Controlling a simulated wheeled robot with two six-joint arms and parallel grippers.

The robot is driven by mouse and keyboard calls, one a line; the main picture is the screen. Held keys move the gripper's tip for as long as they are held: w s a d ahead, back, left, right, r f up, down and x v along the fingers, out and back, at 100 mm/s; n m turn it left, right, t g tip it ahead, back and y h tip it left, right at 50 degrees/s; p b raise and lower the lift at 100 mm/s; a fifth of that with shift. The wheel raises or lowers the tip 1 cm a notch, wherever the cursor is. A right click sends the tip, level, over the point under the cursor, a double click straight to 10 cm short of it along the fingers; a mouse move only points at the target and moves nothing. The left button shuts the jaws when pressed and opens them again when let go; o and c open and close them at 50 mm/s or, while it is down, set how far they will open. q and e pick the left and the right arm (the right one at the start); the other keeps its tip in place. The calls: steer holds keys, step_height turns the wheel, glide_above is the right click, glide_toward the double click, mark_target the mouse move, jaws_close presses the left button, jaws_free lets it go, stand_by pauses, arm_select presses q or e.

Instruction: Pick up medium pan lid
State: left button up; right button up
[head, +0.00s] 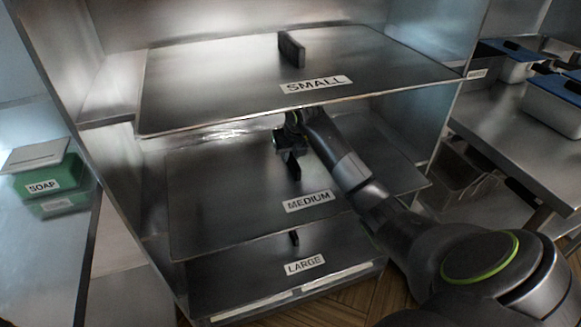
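The medium pan lid (222,190) is a flat grey metal sheet labelled MEDIUM, lying on the middle shelf of a metal rack. Its dark upright handle (293,170) stands near the middle of the lid. My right gripper (287,147) reaches in from the right, beneath the small lid, and is just above and behind the handle in the picture. Its fingers are dark and small here, so I cannot tell whether they are open or touch the handle. My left gripper is out of view.
The small lid (210,85), with a dark handle, lies on the shelf above, close over my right arm. The large lid (225,285) lies below. Rack walls stand on both sides. A green soap box (50,178) is at left; a counter with containers (555,105) is at right.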

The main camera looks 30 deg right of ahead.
jaws_close()
stand_by(0.9)
steer(key=shift+r, duration=0.1)
